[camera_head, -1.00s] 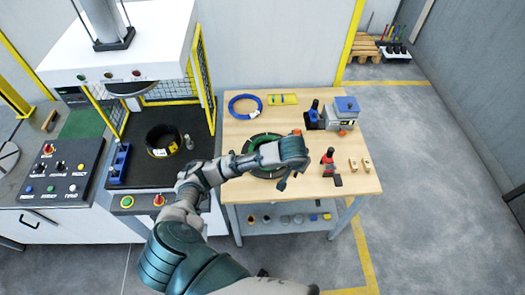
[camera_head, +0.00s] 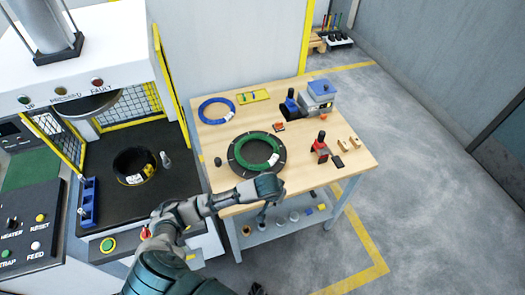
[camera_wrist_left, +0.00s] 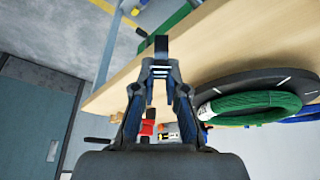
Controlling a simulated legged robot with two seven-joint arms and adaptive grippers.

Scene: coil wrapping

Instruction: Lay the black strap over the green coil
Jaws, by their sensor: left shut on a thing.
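The green coil (camera_head: 238,152) lies flat on a round black plate (camera_head: 240,173) on the wooden table. It also shows in the left wrist view (camera_wrist_left: 250,104), right of my gripper. My left gripper (camera_head: 264,206) is at the table's front edge, nearer than the coil and apart from it. In the left wrist view, its fingers (camera_wrist_left: 160,70) are shut on a small black piece (camera_wrist_left: 161,46), which looks like an end of the black strap. The rest of the strap cannot be made out. My right gripper is not in view.
A blue coil (camera_head: 204,104) and a yellow tray (camera_head: 253,96) lie behind the green coil. A blue-grey device (camera_head: 318,96) and a red-black tool (camera_head: 321,147) stand to the right. A press holding a black ring (camera_head: 120,168) stands left.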

